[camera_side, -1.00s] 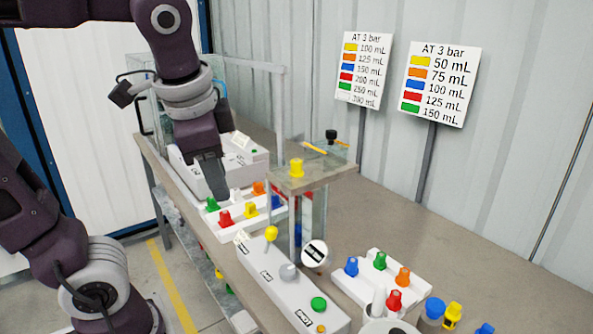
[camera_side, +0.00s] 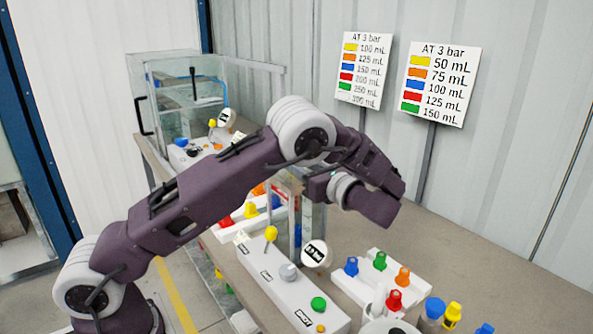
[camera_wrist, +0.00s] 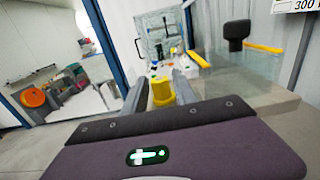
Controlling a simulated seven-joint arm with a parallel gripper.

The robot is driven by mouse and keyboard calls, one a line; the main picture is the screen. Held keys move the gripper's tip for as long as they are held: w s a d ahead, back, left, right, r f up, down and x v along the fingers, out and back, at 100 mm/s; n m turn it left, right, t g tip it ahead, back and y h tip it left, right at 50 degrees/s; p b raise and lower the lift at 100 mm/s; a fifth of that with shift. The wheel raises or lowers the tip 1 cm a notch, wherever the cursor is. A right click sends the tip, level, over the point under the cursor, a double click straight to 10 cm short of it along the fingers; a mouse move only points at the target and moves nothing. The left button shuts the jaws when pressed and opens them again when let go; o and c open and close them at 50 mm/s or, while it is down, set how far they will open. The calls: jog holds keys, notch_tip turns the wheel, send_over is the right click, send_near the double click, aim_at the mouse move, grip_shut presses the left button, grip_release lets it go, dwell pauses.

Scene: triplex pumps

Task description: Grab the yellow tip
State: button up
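In the wrist view a yellow tip (camera_wrist: 162,91) stands upright, straight ahead of my gripper (camera_wrist: 160,88). One grey finger is on each side of it, spread apart. I cannot tell whether either finger touches it. In the side view my forearm and wrist hide the top of the small stand where this tip stood, and my fingers are hidden too. Another yellow tip (camera_side: 251,210) sits in the white rack behind my arm, and one more yellow tip (camera_side: 453,314) is at the bottom right.
A white box with a gauge (camera_side: 316,254) and a green button (camera_side: 319,304) is in front of the stand. A rack of coloured tips (camera_side: 381,277) is to its right. A glass tank (camera_side: 165,110) is at the far left. The right of the table is bare.

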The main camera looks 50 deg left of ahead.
jog(key=a, duration=0.4)
grip_shut()
